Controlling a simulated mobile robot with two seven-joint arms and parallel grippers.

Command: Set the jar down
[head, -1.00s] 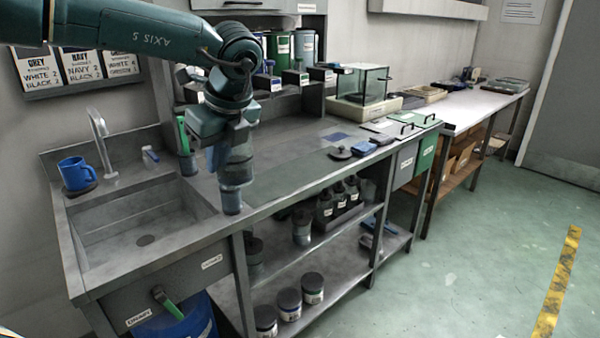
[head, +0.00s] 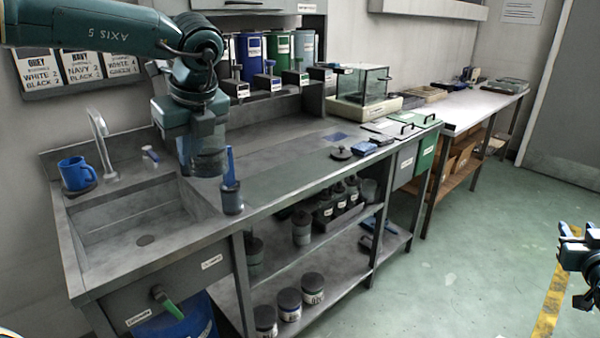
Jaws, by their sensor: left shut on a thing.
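My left gripper (head: 200,150) hangs over the counter just right of the sink, pointing down. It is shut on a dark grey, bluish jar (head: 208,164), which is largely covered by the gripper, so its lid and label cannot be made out. Whether the jar's base touches the counter (head: 275,158) cannot be told. A dark pot with an upright blue handle (head: 231,199) stands just right of it near the counter's front edge. My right gripper (head: 572,262) is at the right picture edge, over the floor, far from the jar; its jaws are unclear.
The sink (head: 140,225) lies left, with a blue mug (head: 75,173) and a tap beside it. A dark round lid (head: 341,153) and blue items lie further right. Several jars (head: 301,228) stand on shelves below. The middle counter is clear.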

